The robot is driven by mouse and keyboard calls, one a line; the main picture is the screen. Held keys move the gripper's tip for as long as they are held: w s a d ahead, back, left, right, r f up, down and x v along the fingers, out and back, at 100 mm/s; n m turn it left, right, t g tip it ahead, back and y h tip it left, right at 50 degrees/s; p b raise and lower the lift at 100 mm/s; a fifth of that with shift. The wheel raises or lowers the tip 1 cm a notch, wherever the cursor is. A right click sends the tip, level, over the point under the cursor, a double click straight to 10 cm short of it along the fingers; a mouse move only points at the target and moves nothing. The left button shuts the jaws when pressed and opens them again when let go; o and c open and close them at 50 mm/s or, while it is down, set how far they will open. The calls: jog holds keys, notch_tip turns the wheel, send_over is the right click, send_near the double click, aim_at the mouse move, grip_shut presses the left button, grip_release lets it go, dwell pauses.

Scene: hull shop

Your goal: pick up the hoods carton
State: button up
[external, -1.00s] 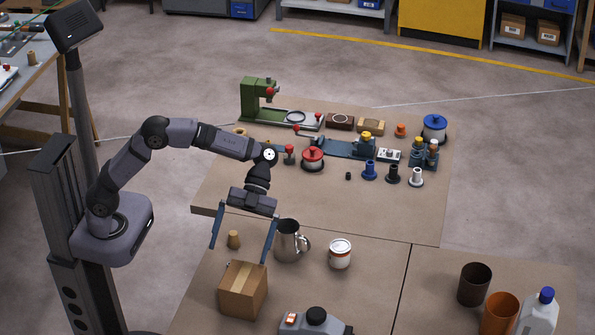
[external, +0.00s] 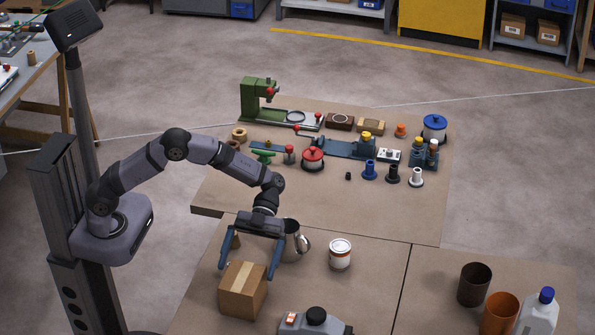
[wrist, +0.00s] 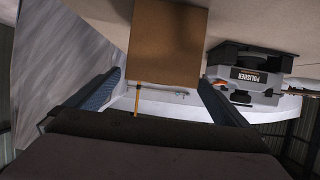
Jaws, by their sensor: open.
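A brown cardboard carton (external: 243,291) with a tape strip on top stands upright on the near bench. No lettering on it is readable. Its plain brown side fills the upper middle of the wrist view (wrist: 168,45). My gripper (external: 247,271) is open and empty at the carton's far side, its two blue fingers spread about as wide as the carton. In the wrist view the carton shows ahead, between the lines of the fingers (wrist: 160,92). I cannot tell whether a finger touches it.
A metal jug (external: 293,241) stands close to my right finger. A small wooden piece (external: 236,241) is partly hidden behind the gripper. A polisher (wrist: 258,75) lies near the carton; it also shows at the front edge (external: 315,322). A white tin (external: 340,254) stands farther right.

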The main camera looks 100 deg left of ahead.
aim_at(242, 280)
jog(key=p+x, duration=0.1)
jog(key=x, duration=0.3)
jog(key=shift+d+r+p, duration=0.15)
jog(key=shift+d+p, duration=0.1)
jog(key=shift+p, duration=0.15)
jog(key=shift+d+f, duration=0.25)
jog(key=shift+d, duration=0.15)
jog(key=c, duration=1.3)
